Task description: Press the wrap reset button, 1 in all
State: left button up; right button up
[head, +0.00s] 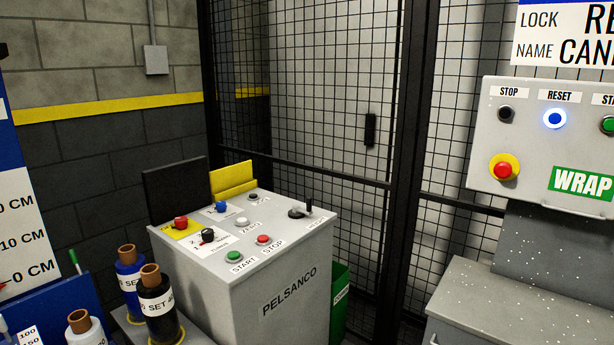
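The wrap control panel (482,140) is a grey box at the right, with a green WRAP label (583,183). Its reset button (555,119) is blue with a bright glowing ring, under a RESET label (559,96). A black stop button (506,114) is to its left. A green start button (608,125) is to its right, cut by the picture edge. A red emergency button (503,169) on a yellow base sits lower left. Neither of my grippers shows in the head view.
Film rolls (158,306) stand at lower left. A black mesh fence (330,120) runs behind. A speckled grey cabinet (520,305) stands below the wrap panel. A green bin (340,305) is beside the console.

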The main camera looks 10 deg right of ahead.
aim_at(555, 118)
jog(key=z, duration=1.35)
